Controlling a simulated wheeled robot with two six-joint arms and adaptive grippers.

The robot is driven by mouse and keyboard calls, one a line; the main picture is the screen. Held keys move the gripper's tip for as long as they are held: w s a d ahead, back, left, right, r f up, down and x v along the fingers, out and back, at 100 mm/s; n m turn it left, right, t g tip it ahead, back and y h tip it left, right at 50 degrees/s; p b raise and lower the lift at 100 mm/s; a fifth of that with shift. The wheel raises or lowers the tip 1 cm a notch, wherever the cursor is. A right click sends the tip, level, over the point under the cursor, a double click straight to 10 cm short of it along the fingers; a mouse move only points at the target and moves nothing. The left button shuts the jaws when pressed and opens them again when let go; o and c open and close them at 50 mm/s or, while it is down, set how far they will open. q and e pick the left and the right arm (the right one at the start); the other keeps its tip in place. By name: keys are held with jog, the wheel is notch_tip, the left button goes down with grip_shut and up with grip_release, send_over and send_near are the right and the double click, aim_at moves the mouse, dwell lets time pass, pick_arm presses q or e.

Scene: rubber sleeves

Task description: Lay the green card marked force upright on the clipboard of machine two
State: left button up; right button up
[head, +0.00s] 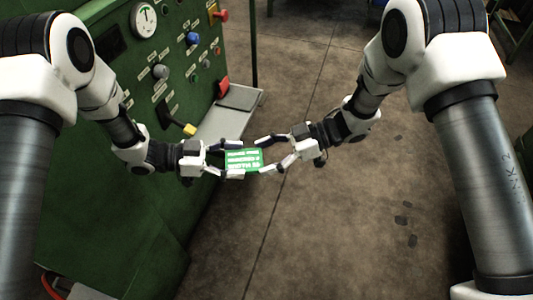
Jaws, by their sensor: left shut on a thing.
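A green card (243,160) with white lettering is held in the air between my two grippers; the lettering is too small to read surely. My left gripper (229,159) is shut on the card from its left side. My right gripper (264,156) is at the card's right edge, its fingers spread apart, one near the top edge and one near the bottom. A grey flat plate (240,97) sits on the ledge of the green machine (110,215), beyond the card; I cannot tell whether it is the clipboard. No machine number is readable.
The machine's panel carries a round gauge (144,20), knobs, a blue button (193,39) and a yellow-tipped lever (189,130) near my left gripper. A grey ledge (212,126) juts out below the panel. The concrete floor (335,215) on the right is open.

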pick_arm(q)
jog(key=o, duration=1.2)
jog(key=shift+s, duration=0.1)
